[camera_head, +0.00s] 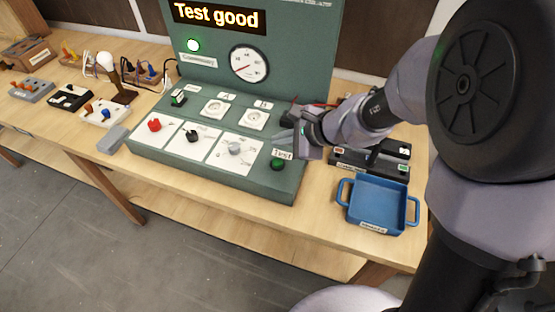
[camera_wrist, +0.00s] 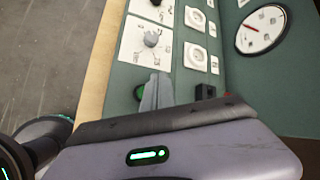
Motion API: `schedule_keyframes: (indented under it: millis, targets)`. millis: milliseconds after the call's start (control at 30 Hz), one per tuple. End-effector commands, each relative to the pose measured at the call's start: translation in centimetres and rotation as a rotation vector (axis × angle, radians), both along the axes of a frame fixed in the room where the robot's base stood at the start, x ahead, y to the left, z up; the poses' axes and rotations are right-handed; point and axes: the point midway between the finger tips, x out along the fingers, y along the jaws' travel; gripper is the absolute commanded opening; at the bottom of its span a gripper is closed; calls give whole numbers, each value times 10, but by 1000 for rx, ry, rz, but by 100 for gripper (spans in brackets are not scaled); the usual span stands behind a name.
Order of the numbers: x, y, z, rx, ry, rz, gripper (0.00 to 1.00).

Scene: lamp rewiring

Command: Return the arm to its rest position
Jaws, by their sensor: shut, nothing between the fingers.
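My gripper (camera_head: 287,137) is at the right end of the green test panel, just above the green Test button (camera_head: 278,163). In the wrist view its fingers (camera_wrist: 156,92) are together and hold nothing, with the green button (camera_wrist: 139,92) partly behind them. I cannot tell whether the fingertips touch the panel. My arm reaches in from the right of the head view. The green test panel (camera_head: 230,177) shows "Test good" on its display (camera_head: 217,16), and a green lamp (camera_head: 194,45) is lit below it.
A blue tray (camera_head: 374,200) with handles stands right of the panel, in front of dark boxes (camera_head: 370,160). A small grey block (camera_head: 112,140) lies left of the panel. A lamp with a white bulb (camera_head: 106,62) and other small fittings stand farther left. Open floor lies before the table.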

Motion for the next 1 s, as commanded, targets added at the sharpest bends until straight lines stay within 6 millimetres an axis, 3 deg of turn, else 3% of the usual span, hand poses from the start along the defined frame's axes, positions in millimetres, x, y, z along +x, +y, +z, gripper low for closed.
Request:
schedule_keyframes:
  millis: [300,367,467,533,600,700,833,1000]
  targets:
    - [0,0,1,-1,-2,2,0]
    - [-7,1,10,-18,-24,35,0]
    - [-47,2,48,-125,-136,209,0]
    - [-93,-5,73,-262,-233,377,0]
    - [-138,-22,85,-427,-311,524,0]
    - [-187,-52,90,-655,-380,667,0]
    - [-220,-84,89,-853,-410,751,0]
    - [-226,-93,89,-904,-412,769,0]
